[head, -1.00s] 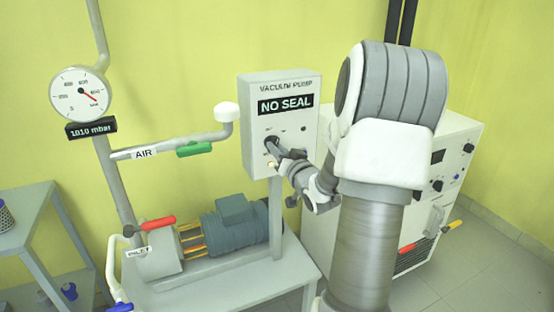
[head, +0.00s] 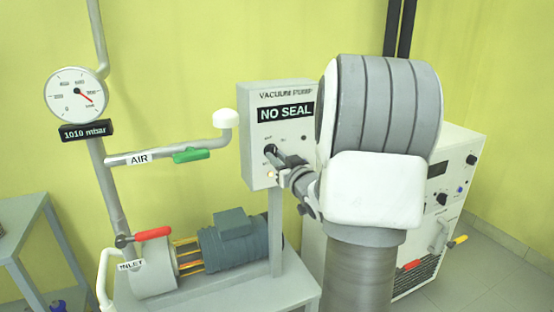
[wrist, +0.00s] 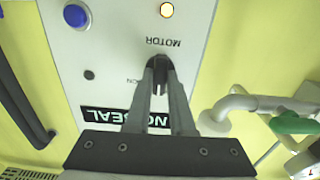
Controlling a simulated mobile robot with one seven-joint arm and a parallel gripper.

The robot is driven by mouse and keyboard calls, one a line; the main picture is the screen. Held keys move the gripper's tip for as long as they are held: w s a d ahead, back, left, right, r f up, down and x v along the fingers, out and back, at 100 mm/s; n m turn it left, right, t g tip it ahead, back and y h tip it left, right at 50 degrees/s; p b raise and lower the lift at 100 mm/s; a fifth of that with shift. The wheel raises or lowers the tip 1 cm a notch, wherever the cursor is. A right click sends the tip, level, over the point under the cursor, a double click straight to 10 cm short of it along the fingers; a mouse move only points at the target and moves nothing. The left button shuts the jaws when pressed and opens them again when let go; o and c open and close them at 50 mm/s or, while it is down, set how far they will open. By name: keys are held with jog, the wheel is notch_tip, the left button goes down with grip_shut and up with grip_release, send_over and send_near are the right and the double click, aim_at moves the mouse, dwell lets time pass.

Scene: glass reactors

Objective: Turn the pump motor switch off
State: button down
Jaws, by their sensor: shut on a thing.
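The pump control box (head: 260,130) carries the label "VACUUM PUMP" and a black display reading "NO SEAL". My gripper (head: 274,153) is at the box's front, shut on the dark motor switch (wrist: 160,66). In the wrist view my gripper (wrist: 158,78) has its two fingers close together around the switch, beside the upside-down label "MOTOR". The fingers hide most of the switch, so I cannot tell its exact position. An indicator lamp (wrist: 166,9) by the label is lit warm yellow; it also shows in the head view (head: 270,174).
A blue button (wrist: 75,16) and a small dark dot (wrist: 89,75) are on the same panel. Left of the box are a green-handled AIR valve (head: 191,155), a red-handled INLET valve (head: 153,233) and a gauge (head: 76,95) above a "1010 mbar" display. A white cabinet (head: 455,175) stands behind my arm.

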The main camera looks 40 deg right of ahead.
jog(key=c, duration=0.8)
grip_release()
jog(key=shift+s, duration=0.1)
jog(key=shift+b+v, duration=1.95)
jog(key=shift+v, duration=6.65)
jog(key=shift+d+f, duration=0.1)
